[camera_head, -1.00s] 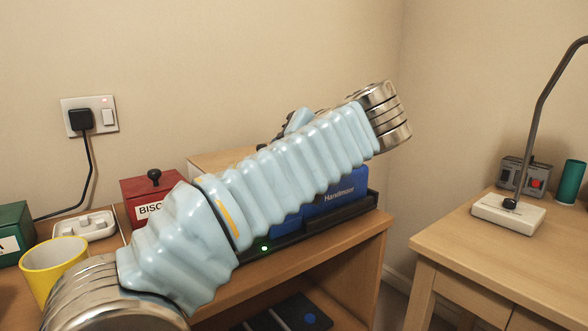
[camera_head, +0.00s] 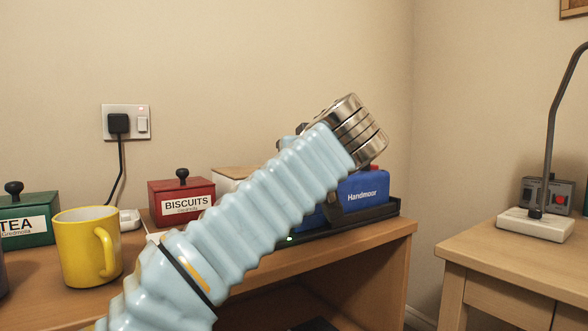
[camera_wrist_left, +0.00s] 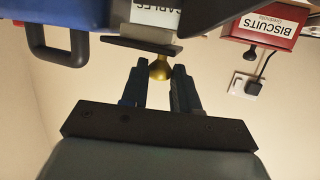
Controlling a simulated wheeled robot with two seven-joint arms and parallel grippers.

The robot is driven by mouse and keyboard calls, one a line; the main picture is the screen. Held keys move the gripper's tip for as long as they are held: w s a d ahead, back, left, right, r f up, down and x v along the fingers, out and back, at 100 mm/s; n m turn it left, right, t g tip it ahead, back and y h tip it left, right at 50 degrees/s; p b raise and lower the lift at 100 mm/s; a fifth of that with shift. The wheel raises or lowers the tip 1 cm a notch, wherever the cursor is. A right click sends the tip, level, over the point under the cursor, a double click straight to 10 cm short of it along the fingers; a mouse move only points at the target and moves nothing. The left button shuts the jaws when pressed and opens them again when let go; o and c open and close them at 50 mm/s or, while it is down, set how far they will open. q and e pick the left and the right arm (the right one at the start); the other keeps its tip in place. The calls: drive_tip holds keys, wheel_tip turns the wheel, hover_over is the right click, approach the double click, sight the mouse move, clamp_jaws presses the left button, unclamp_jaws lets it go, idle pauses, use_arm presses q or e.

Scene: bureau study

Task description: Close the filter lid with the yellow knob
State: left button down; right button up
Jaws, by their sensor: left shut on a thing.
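The yellow knob (camera_wrist_left: 159,69) shows in the left wrist view, which looks upside down. It sits on a dark flat plate (camera_wrist_left: 140,46), apparently the filter lid. My left gripper (camera_wrist_left: 160,82) is shut on the knob, with a finger on each side. In the head view my pale blue sleeved left arm crosses the picture and hides the knob, the lid and most of the gripper. A blue unit marked Handmoor (camera_head: 362,197) stands behind the arm on a black tray. How far open the lid stands cannot be told. My right gripper is not in view.
On the wooden shelf unit stand a yellow mug (camera_head: 82,262), a green tea tin (camera_head: 25,232) and a red biscuits tin (camera_head: 181,191). A pale box labelled cables (camera_wrist_left: 153,17) is close beside the lid. A desk (camera_head: 500,262) with a lamp is at right.

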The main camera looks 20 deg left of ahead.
use_arm(q)
drive_tip(key=shift+f, duration=0.1)
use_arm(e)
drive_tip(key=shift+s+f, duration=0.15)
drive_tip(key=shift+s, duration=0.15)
use_arm(q)
drive_tip(key=c, duration=0.8)
unclamp_jaws()
drive_tip(key=v, duration=1.4)
drive_tip(key=shift+a+f, duration=0.1)
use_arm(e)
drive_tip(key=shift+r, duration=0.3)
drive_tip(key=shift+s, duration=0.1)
